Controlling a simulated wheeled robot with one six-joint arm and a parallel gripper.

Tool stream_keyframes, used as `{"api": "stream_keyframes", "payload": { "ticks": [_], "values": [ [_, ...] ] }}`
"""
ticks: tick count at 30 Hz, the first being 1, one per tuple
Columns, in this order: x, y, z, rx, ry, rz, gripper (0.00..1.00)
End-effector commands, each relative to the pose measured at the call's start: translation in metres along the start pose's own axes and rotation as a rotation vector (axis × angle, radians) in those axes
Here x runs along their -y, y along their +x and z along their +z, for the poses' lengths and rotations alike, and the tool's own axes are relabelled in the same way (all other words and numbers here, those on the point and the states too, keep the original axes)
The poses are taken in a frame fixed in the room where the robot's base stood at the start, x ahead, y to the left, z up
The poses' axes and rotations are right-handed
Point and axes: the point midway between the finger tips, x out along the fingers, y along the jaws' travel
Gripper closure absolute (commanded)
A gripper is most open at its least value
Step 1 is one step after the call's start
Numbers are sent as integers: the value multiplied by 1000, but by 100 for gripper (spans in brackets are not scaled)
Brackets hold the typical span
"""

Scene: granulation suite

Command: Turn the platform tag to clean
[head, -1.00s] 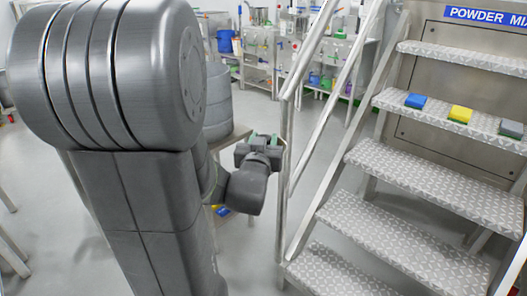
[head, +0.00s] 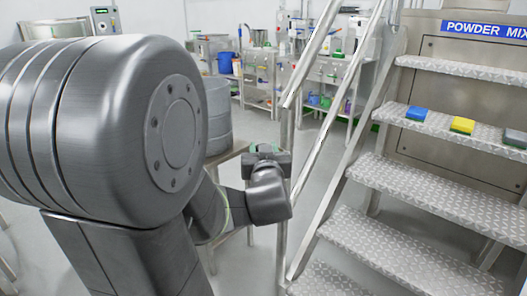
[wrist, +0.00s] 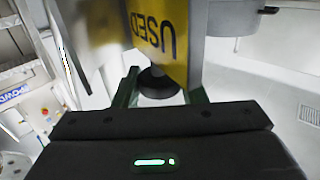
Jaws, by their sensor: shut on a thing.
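In the wrist view, the platform tag (wrist: 168,30) is a yellow plate with black lettering that reads USED, upside down in this view. A dark round knob (wrist: 157,82) with a pale part below it sits at the tag's lower edge, between the green fingers of my gripper (wrist: 162,90). My gripper is shut there on the tag's knob; the exact contact is partly hidden. In the head view, my gripper (head: 266,150) is beside the stair's near railing post, and the tag's face cannot be made out.
Metal stairs (head: 415,185) with railings (head: 335,125) rise at the right. Blue (head: 417,113), yellow (head: 462,125) and grey-green (head: 515,138) blocks lie on a step. A grey drum (head: 218,115) stands behind my arm. Shelves line the back; open floor lies between.

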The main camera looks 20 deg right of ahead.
Motion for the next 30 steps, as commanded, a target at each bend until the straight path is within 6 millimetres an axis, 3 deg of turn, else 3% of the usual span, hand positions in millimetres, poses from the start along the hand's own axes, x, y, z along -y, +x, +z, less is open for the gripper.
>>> {"api": "stream_keyframes", "payload": {
  "ticks": [7, 8, 10, 22, 26, 30],
  "values": [
    [0, 0, 0, 0, 1, 1, 85],
    [0, 0, 0, 0, 1, 1, 56],
    [0, 0, 0, 0, 1, 1, 43],
    [0, -7, -2, -1, 0, 1, 41],
    [0, -28, -2, -1, 1, 3, 41],
    [-1, -62, -3, 0, 0, 4, 41]
  ]
}}
